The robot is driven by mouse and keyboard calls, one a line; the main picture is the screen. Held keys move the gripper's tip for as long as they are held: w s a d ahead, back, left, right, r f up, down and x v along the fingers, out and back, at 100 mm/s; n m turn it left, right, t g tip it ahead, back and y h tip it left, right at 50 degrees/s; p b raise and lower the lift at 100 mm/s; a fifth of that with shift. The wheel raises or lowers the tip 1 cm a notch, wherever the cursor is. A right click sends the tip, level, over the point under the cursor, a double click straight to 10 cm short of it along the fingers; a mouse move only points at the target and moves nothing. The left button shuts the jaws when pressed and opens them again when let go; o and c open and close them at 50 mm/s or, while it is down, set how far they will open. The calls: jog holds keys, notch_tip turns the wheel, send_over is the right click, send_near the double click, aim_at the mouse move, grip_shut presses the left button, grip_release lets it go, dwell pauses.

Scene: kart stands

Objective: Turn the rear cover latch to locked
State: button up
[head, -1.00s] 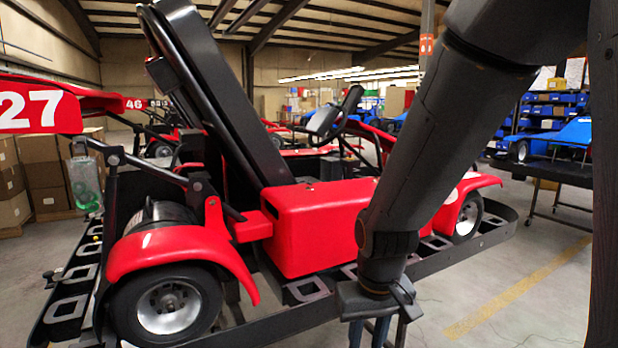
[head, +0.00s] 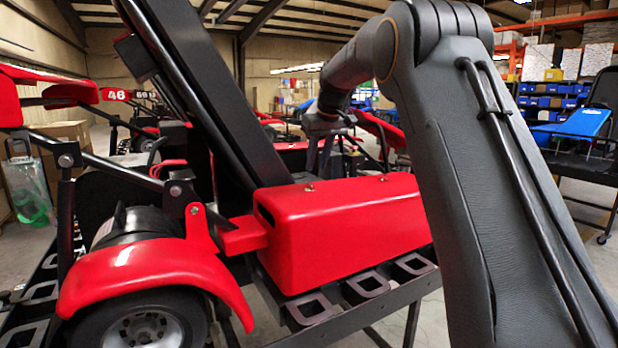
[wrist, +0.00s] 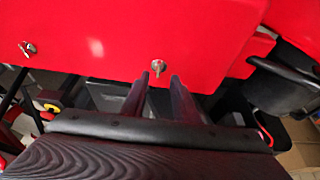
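The red cover (head: 345,225) is a long box on the kart's side. Two small metal latches sit along its top, a left one (head: 309,187) toward the rear wheel and a right one (head: 383,178). My gripper (head: 322,168) points down just behind the left latch in the head view. In the wrist view my gripper (wrist: 159,78) is open, with its two dark fingers apart. One silver latch (wrist: 158,67) stands just beyond the fingertips, lined up with the gap. The other latch (wrist: 27,48) is at far left, at a slant. Contact cannot be told.
The black slanted seat (head: 215,100) rises behind the cover's left end. A red fender (head: 150,270) covers the rear wheel. A metal stand rail (head: 340,310) runs below. My arm fills the right of the head view.

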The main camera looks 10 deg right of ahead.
jog(key=shift+w+r+p+x, duration=0.15)
jog(key=shift+p+x, duration=0.25)
jog(key=shift+x, duration=0.85)
jog(key=shift+w+p+x, duration=0.2)
jog(key=shift+p+x, duration=0.2)
jog(key=shift+x, duration=0.85)
jog(key=shift+w+r+p+x, duration=0.15)
jog(key=shift+p+x, duration=0.25)
jog(key=shift+x, duration=0.85)
jog(key=shift+f, duration=0.1)
grip_shut()
